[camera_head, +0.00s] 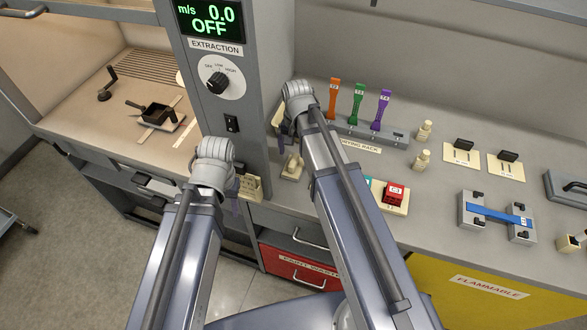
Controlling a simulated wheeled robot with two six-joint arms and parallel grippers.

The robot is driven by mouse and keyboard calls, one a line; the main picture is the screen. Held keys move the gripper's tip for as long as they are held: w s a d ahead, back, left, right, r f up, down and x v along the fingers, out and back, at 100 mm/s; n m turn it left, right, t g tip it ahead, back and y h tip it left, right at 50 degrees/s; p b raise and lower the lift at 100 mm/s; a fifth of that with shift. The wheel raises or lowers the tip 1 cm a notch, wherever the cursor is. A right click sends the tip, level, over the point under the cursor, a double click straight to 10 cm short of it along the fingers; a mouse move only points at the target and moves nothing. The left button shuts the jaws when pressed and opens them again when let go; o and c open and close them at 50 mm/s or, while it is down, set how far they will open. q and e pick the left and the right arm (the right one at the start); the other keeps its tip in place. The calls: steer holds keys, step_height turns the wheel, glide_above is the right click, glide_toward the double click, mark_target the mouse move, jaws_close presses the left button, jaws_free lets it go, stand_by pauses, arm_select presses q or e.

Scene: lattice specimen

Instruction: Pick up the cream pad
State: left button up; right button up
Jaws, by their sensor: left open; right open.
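Several cream pieces show, and I cannot tell for sure which is the cream pad. One small cream piece (292,167) lies at the bench's front edge, just left of my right forearm. A cream slotted block (250,188) sits lower left of it, beside my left gripper. My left gripper (234,188) hangs in front of the bench edge; its fingers are mostly hidden behind the wrist. My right gripper (284,128) is over the bench near the grey column, its fingers largely hidden by the wrist. Both are open, and I see nothing held.
A drying rack (365,133) holds orange, green and purple tools. A red block (394,193) on a cream base, two cream plates with black handles (462,152) and a blue-barred clamp (495,215) stand to the right. The fume hood (140,140) is at left.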

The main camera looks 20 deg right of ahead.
mark_target(294, 160)
steer(key=shift+f, duration=0.15)
steer(key=f+b, duration=0.5)
steer(key=shift+a+f, duration=0.15)
steer(key=shift+a, duration=0.2)
steer(key=c, duration=1.3)
step_height(294, 160, up, 10)
steer(key=p, duration=1)
